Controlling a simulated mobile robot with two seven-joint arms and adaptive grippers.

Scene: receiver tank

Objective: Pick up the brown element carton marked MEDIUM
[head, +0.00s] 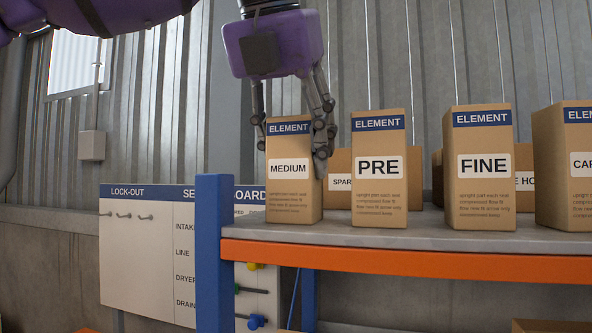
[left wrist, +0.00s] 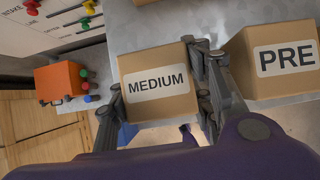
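The brown element carton marked MEDIUM (head: 290,197) stands upright at the left end of the grey shelf (head: 335,229). It also shows in the left wrist view (left wrist: 155,88). My left gripper (head: 291,145) reaches down from above with a finger on each side of this carton. In the left wrist view the fingers (left wrist: 160,102) flank the carton; the right finger is very close to or touching its side, and a small gap shows at the left finger. I cannot tell whether both fingers press on it. The carton rests on the shelf. My right gripper is in neither view.
The PRE carton (head: 379,180) stands close to the right of the gripper, with the FINE carton (head: 481,180) and another carton (head: 566,178) further right. More cartons stand behind. A blue post (head: 213,260) and an orange beam (head: 420,260) edge the shelf. A lock-out board (head: 140,250) hangs at left.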

